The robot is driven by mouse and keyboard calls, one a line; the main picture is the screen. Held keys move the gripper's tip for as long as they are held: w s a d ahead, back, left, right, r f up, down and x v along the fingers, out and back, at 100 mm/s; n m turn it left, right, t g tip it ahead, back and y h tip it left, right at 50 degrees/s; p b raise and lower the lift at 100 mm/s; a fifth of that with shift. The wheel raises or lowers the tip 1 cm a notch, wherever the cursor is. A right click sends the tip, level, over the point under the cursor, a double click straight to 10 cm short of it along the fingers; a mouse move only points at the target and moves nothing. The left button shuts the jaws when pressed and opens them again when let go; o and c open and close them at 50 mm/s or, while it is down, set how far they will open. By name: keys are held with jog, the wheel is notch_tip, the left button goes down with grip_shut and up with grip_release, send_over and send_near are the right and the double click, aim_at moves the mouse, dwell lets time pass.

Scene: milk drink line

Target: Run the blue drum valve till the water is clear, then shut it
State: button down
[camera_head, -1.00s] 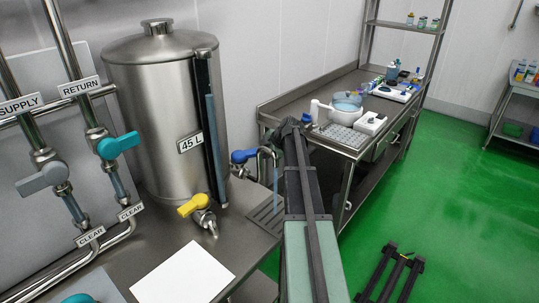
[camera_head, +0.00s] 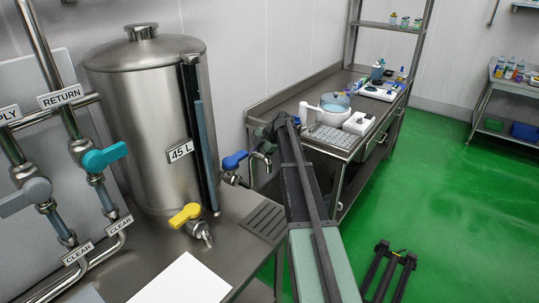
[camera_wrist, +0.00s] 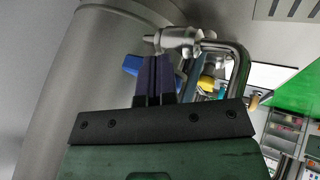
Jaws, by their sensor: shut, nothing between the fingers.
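The steel drum (camera_head: 150,120), marked 45 L, stands on the steel bench. The blue drum valve handle (camera_head: 234,160) is low on its right side, beside a curved steel spout (camera_head: 264,160). No stream shows below the spout. In the wrist view the blue handle (camera_wrist: 132,65) is just left of my gripper (camera_wrist: 153,62), whose dark fingers are shut and empty. The fingertips look close to the handle and valve body (camera_wrist: 176,40); I cannot tell whether they touch. My fingers are hidden in the head view.
A yellow-handled valve (camera_head: 186,214) is at the drum's front. Supply and return pipes with a teal handle (camera_head: 104,157) and a grey handle (camera_head: 27,196) stand at left. A grated drain (camera_head: 265,220) lies at the bench edge. A side table (camera_head: 290,105) holds lab items.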

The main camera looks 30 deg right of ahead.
jog(key=shift+w, duration=0.4)
jog(key=shift+r, duration=0.15)
